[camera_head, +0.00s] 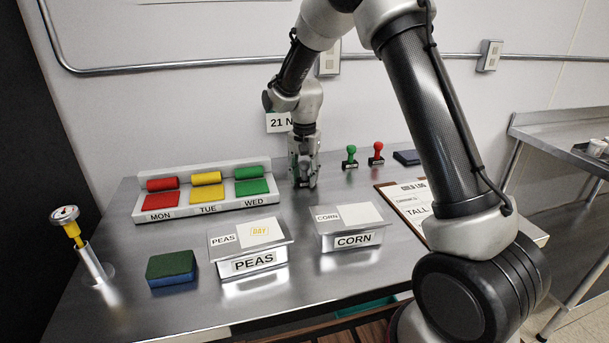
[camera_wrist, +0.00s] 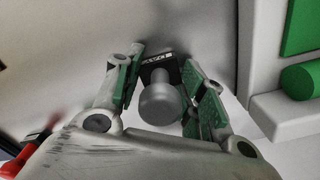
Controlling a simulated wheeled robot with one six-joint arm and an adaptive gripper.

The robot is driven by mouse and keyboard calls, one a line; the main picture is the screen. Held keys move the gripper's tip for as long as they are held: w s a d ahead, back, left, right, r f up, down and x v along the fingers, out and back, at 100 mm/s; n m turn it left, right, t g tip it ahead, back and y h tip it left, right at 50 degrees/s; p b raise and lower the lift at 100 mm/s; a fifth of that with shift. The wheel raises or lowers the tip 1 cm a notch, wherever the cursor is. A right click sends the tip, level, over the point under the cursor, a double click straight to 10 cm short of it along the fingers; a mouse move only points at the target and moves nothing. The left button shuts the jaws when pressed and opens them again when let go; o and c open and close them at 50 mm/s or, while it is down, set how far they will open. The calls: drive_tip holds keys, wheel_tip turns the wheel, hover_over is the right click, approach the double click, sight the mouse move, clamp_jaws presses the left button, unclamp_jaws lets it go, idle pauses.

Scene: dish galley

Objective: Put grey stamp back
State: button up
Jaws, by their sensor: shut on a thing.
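My gripper (camera_head: 303,177) is low over the steel counter, to the right of the label rack. In the wrist view my gripper (camera_wrist: 163,92) has its green-padded fingers on both sides of the grey stamp (camera_wrist: 160,104). The stamp has a round grey knob and a black base with a white-lettered label. In the head view the stamp is mostly hidden by the fingers, and I cannot tell whether its base touches the counter. A green stamp (camera_head: 350,157) and a red stamp (camera_head: 376,154) stand upright to the right of my gripper.
The MON/TUE/WED rack (camera_head: 207,208) holds red, yellow and green rolls. PEAS (camera_head: 254,264) and CORN (camera_head: 353,240) containers stand in front.

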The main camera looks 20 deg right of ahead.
drive_tip(key=o, duration=0.8)
drive_tip(key=shift+f, duration=0.1)
